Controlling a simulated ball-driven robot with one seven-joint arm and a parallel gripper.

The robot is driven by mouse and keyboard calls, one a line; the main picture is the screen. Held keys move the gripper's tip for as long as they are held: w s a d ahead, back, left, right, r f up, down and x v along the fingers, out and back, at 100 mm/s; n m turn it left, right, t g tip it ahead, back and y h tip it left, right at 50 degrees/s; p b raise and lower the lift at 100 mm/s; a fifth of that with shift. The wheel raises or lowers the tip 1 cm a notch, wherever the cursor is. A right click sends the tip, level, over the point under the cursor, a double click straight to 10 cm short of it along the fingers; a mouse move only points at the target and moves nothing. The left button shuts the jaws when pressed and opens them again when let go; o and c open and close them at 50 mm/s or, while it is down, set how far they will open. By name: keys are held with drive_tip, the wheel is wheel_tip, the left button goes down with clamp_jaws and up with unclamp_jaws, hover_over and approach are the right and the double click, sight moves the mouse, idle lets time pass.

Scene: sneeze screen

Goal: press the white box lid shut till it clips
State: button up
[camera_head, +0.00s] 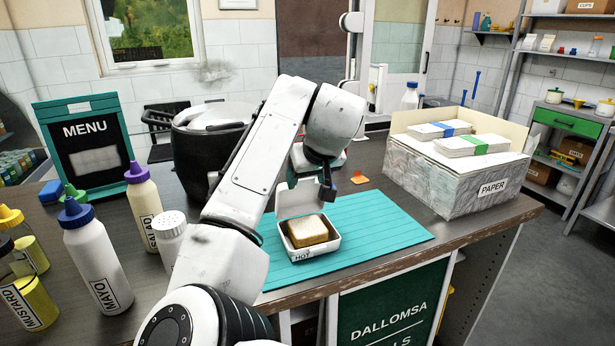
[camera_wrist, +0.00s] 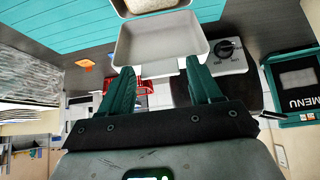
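The white box (camera_head: 322,252) stands on the teal mat in the head view, holding a slice of bread (camera_head: 307,231). Its lid (camera_head: 297,199) is open, standing up at the back of the box. In the wrist view the lid (camera_wrist: 160,42) is a pale shallow tray shape just past my fingertips, with the box and bread (camera_wrist: 150,4) at the top edge. My gripper (camera_head: 310,184) is over the lid's upper edge.
The teal mat (camera_head: 385,232) is clear right of the box. A paper carton (camera_head: 465,185) stands further right. A black pot (camera_head: 205,150), a menu board (camera_head: 85,150) and several sauce bottles (camera_head: 95,255) stand left. An orange piece (camera_head: 359,179) lies behind the mat.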

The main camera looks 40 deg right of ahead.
drive_tip(key=shift+o, duration=0.6)
drive_tip(key=v, duration=1)
drive_tip(key=shift+s+r, duration=0.25)
drive_tip(key=shift+r, duration=0.05)
drive_tip(key=shift+a, duration=0.1)
